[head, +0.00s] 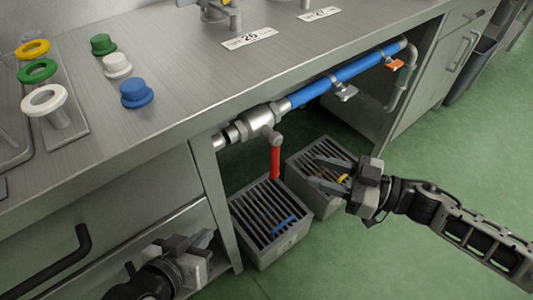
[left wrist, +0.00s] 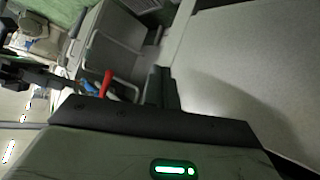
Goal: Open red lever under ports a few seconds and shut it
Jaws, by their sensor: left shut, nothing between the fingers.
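The red lever (head: 276,163) hangs straight down from the metal valve (head: 262,118) on the pipe under the counter's front edge, square to the pipe. It also shows in the left wrist view (left wrist: 107,83). My left gripper (head: 208,238) is shut and empty, low in front of the cabinet, below and left of the lever and apart from it. My right gripper (head: 314,172) is open, its fingers pointing left over the rear crate, right of the lever and not touching it.
A blue pipe (head: 345,75) runs right from the valve, with small taps below it. Slatted crates stand on the floor beneath: a front one (head: 240,232) and a rear one (head: 294,173). A cabinet handle (head: 66,262) sticks out at left. Green floor is clear at right.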

